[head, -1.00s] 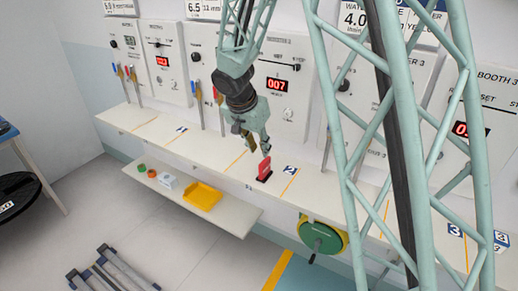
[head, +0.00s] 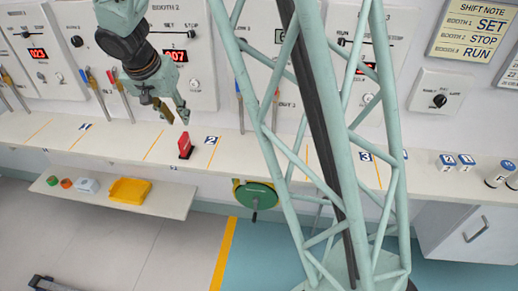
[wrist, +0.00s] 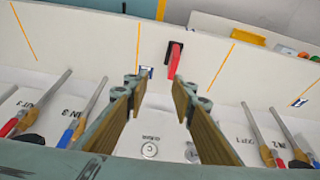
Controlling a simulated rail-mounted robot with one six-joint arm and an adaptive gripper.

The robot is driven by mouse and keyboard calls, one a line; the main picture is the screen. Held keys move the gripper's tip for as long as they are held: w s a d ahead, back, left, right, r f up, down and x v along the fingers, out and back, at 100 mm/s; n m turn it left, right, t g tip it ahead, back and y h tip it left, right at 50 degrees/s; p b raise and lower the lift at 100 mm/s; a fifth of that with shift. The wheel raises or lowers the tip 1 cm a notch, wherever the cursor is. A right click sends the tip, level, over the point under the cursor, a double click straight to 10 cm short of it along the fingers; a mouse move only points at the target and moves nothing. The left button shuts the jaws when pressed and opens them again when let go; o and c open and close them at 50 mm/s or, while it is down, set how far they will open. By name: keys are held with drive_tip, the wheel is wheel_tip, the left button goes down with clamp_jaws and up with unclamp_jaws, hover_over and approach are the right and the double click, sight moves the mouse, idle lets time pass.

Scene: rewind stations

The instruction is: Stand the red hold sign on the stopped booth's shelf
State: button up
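The red hold sign (head: 184,142) stands upright on a black foot on the long white shelf (head: 130,143), just left of the number 2 label (head: 212,140). In the wrist view the red sign (wrist: 174,60) shows beyond the fingertips, nearer the right finger. My gripper (head: 172,113) hangs above the shelf, slightly up and left of the sign in the head view. Its fingers (wrist: 158,84) are spread apart with nothing between them. The shift note (head: 475,32) pairs Booth 2 with STOP. The Booth 2 panel (head: 185,75) is behind my gripper.
Blue- and red-tipped levers (head: 120,95) stand along the wall behind the shelf. A lower shelf (head: 165,200) holds a yellow tray (head: 130,190) and small items. A green reel (head: 257,196) hangs below the main shelf.

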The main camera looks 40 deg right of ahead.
drive_tip(key=s+d+r+n, duration=0.2)
drive_tip(key=s+r, duration=0.6)
drive_tip(key=s, duration=0.3)
drive_tip(key=s+d+r+n, duration=0.2)
drive_tip(key=s+r, duration=0.7)
drive_tip(key=s, duration=0.3)
drive_tip(key=s+a+r+n+y, duration=0.1)
drive_tip(key=s+n, duration=0.1)
drive_tip(key=s, duration=0.9)
drive_tip(key=s+a+r+n+y, duration=0.1)
drive_tip(key=s+a+n+y, duration=0.1)
drive_tip(key=s, duration=0.9)
drive_tip(key=shift+s+a+t, duration=0.2)
drive_tip(key=shift+s+t, duration=0.1)
drive_tip(key=shift+s, duration=0.05)
